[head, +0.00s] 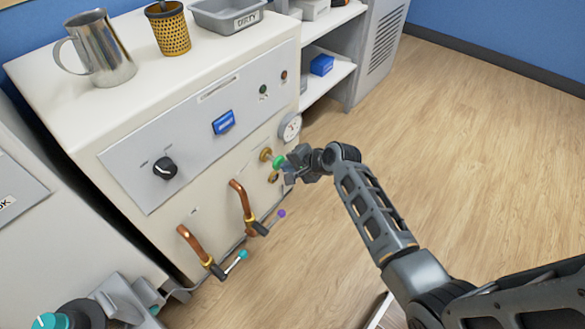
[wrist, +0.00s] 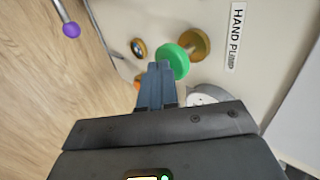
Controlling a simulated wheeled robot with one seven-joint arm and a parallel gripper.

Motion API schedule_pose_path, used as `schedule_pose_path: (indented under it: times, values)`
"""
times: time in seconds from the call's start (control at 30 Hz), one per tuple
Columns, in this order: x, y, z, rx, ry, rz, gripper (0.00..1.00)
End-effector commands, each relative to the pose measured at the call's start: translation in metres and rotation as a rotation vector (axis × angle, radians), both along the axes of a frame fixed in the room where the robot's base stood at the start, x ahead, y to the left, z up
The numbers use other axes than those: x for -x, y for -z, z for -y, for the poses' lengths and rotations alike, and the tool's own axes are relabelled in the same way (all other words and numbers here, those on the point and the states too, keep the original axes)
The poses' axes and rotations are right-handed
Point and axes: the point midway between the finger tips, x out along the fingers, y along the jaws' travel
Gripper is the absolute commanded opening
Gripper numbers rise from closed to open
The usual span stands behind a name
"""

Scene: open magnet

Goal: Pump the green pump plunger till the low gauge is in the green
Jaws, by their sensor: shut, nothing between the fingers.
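The green pump plunger (head: 279,162) is a round green knob on a brass fitting on the cabinet's front panel. In the wrist view the green knob (wrist: 173,61) sits by the fingertips, on a brass stem below a "HAND PUMP" label (wrist: 236,38). My gripper (head: 287,172) is shut and empty, its tips at or very near the knob; I cannot tell if they touch. The closed fingers (wrist: 158,68) show in the wrist view. A round white gauge (head: 289,127) is on the panel just above; its needle and colours are too small to read.
Copper pipes with a purple-tipped lever (head: 281,213) and a teal-tipped lever (head: 242,255) stick out lower left. A black knob (head: 165,168) and a blue switch (head: 223,122) are on the panel. A metal jug (head: 102,50) stands on top. The floor at right is clear.

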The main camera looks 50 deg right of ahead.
Motion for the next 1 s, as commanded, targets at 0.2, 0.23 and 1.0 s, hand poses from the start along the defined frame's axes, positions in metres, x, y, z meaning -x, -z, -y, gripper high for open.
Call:
schedule_pose_path:
  times: [0.2,0.23,1.0]
  values:
    - [-0.001,0.000,0.000,0.001,-0.001,0.000,0.00]
    - [-0.002,0.000,0.000,0.001,-0.001,0.000,0.00]
    - [-0.036,-0.002,-0.003,0.001,-0.001,0.003,0.00]
